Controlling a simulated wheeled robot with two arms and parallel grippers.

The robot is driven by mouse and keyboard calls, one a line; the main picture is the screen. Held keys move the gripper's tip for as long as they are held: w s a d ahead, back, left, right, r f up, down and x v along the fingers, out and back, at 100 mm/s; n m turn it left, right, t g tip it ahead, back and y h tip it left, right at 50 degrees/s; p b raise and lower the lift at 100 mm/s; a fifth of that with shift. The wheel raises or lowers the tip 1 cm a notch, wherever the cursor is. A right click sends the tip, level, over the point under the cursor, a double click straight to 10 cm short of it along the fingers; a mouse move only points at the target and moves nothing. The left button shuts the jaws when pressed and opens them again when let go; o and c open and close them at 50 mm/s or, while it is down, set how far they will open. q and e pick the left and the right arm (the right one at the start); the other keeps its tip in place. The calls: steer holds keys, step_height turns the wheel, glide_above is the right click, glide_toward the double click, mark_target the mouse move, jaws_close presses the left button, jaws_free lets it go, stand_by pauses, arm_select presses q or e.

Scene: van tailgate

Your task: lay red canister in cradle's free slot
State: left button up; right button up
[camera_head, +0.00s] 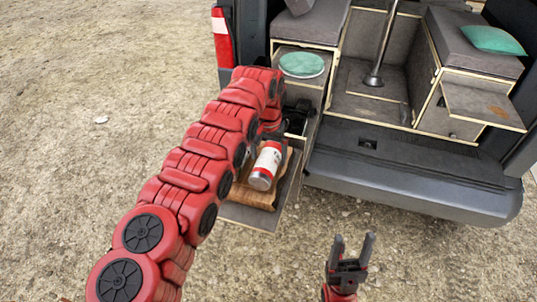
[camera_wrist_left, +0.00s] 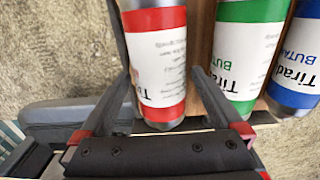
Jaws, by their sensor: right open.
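The red canister (camera_head: 265,165), with a white label and red bands, lies over the wooden cradle (camera_head: 253,194) in the head view. In the left wrist view the red canister (camera_wrist_left: 160,60) sits between the fingers of my left gripper (camera_wrist_left: 162,76), which appear to close on both its sides. A green canister (camera_wrist_left: 246,50) and a blue canister (camera_wrist_left: 298,55) lie to its right, roughly parallel; my arm hides them in the head view. I cannot tell whether the red canister rests on the cradle. My right gripper (camera_head: 351,252) is open and empty, over the gravel.
The cradle is on a grey board (camera_head: 245,216) by the van's left rear. The bumper (camera_head: 400,185) extends right. A round green-topped item (camera_head: 302,65), a table post (camera_head: 383,45) and a teal cushion (camera_head: 492,40) are in the van. Open gravel lies in front.

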arm_select(q)
steer(key=shift+r, duration=0.2)
step_height(320, 180, up, 6)
steer(key=shift+d+r+b, duration=0.1)
steer(key=shift+d+b, duration=0.05)
steer(key=shift+b, duration=0.7)
step_height(320, 180, up, 11)
steer(key=p, duration=1)
steer(key=shift+p, duration=0.4)
steer(key=shift+s, duration=0.1)
